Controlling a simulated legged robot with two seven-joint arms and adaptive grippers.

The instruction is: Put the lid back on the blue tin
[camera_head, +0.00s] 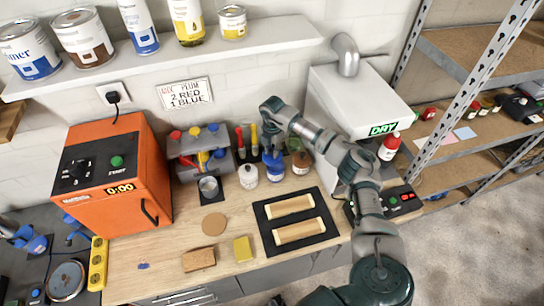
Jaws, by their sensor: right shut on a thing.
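The blue tin (274,172) stands near the back of the wooden workbench, between a white jar (248,177) and a brown and white jar (301,162). My right gripper (272,148) reaches down from the right, directly above the blue tin. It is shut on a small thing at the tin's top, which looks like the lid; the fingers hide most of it. I cannot tell whether the lid touches the rim. My left gripper is not in view.
A grey drying machine (350,103) stands right. The bench front has free room between small blocks.

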